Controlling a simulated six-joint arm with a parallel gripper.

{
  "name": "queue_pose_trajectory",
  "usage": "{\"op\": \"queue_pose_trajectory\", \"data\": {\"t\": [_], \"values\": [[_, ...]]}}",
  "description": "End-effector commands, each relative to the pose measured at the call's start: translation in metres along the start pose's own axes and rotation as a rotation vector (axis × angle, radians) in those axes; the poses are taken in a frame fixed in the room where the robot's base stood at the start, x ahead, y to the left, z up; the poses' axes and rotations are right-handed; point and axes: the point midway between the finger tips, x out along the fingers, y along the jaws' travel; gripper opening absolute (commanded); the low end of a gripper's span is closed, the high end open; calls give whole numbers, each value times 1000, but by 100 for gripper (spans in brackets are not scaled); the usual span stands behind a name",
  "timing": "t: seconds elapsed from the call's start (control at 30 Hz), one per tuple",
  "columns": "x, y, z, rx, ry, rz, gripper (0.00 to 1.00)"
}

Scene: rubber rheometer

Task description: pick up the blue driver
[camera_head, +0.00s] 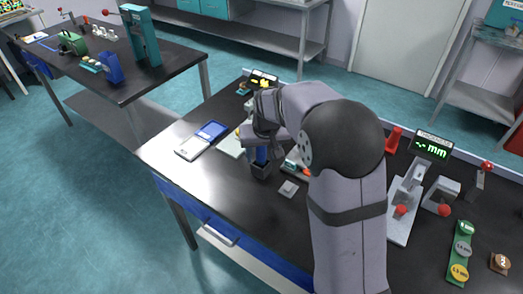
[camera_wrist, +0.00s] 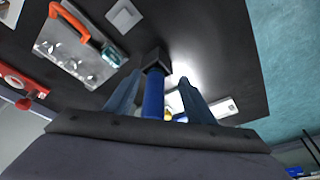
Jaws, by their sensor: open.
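The blue driver (camera_wrist: 153,96) shows in the wrist view as a blue cylinder between the two open fingers of my gripper (camera_wrist: 157,88). There is a visible gap on either side of it. One end of the driver meets a dark square holder (camera_wrist: 155,59). In the head view the driver (camera_head: 262,155) stands upright in the dark holder (camera_head: 261,171) on the black table, just below my gripper (camera_head: 262,140). My arm hides part of the driver's upper end. The gripper is open and holds nothing.
A small grey square plate (camera_head: 289,188) lies right of the holder. A blue-and-white case (camera_head: 202,139) lies to the left. A metal plate with an orange handle (camera_wrist: 78,50) is nearby in the wrist view. A thickness gauge (camera_head: 405,200) stands right. The table's front-left is clear.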

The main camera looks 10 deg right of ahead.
Motion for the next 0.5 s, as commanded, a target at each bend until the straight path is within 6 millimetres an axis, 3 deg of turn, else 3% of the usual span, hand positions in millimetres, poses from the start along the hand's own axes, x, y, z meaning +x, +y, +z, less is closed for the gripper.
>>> {"op": "queue_pose_trajectory", "data": {"t": [0.03,0.3,0.5], "values": [[-10,0,-8,-3,13,2,49],[-20,4,-31,-12,62,10,49],[-19,4,-35,-15,74,11,49]]}}
